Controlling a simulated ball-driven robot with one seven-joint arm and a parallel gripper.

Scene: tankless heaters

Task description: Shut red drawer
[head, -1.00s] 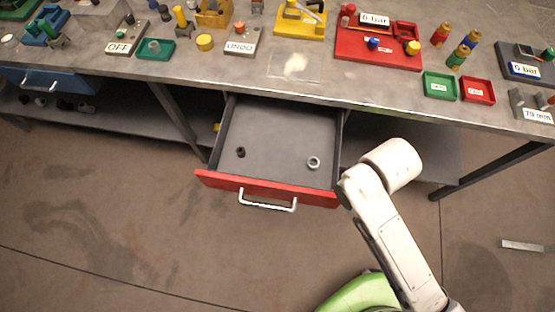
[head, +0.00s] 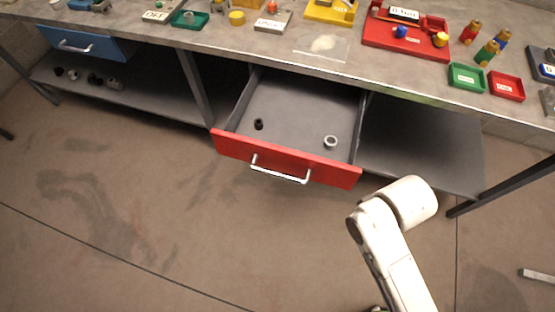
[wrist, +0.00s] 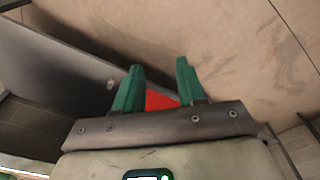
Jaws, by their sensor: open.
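The red drawer (head: 285,160) is pulled well out from under the grey workbench, with its silver bar handle (head: 280,171) on the front. Inside lie a small black ring (head: 259,124) and a light grey ring (head: 331,142). In the head view my white arm is to the right of the drawer front, and my gripper is not visible there. In the wrist view my gripper (wrist: 160,64) has its two green fingers apart and nothing held between them. A patch of the red drawer front (wrist: 160,101) shows behind the fingers; whether they touch it I cannot tell.
A closed-looking blue drawer (head: 85,44) is at the far left under the bench. A lower shelf (head: 420,145) and a dark leg (head: 505,187) are to the right. Trays and fittings stand on the bench top. The floor in front is clear.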

